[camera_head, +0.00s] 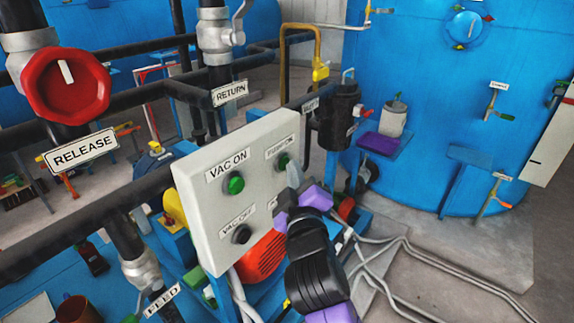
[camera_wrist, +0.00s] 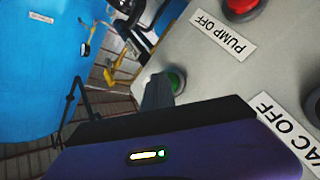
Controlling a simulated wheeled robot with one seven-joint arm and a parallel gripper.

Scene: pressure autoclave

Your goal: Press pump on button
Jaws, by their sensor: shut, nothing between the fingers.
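The pump on button (camera_head: 283,160) is a green button under the PUMP ON label (camera_head: 281,146), at the upper right of the pale control panel (camera_head: 205,212).
The panel also has a green VAC ON button (camera_head: 235,183), a black VAC OFF button (camera_head: 241,234) and a red PUMP OFF button (camera_wrist: 241,7), which my gripper hides in the head view. A blue tank (camera_head: 440,110) stands behind. Pipes and a red RELEASE knob (camera_head: 62,88) are at left.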

